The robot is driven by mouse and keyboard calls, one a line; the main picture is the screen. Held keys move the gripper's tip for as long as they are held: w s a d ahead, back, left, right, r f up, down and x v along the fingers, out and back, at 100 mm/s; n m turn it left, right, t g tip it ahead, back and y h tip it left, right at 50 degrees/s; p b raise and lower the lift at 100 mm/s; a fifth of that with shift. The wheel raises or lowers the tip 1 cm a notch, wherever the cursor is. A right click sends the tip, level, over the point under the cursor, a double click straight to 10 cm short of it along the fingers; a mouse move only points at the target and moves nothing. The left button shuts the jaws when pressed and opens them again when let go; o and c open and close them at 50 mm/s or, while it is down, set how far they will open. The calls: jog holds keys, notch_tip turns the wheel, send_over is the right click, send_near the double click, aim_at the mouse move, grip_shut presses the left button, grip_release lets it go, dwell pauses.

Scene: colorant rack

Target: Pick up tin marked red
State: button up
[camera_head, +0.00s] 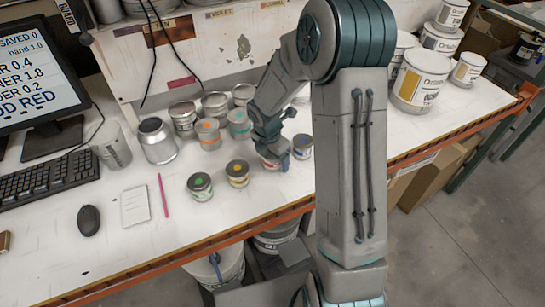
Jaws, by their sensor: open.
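A small tin with a red band (268,164) stands on the white bench, partly hidden behind my gripper. My gripper (284,152) points down at this tin with its jaws open. Its fingers are right over or around the tin; I cannot tell whether they touch it. A tin with a blue band (302,150) stands just to the right, very close to the fingers. Tins with yellow (237,174) and green (200,187) marks stand to the left and nearer the front edge.
Orange (208,134) and teal (239,124) tins and several larger cans stand behind. A metal can (156,140), keyboard (48,180), mouse (88,220), pad (135,205) and pink pen (163,195) lie left. Large white tubs (420,80) stand right. The front bench strip is clear.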

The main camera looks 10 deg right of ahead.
jog(key=c, duration=1)
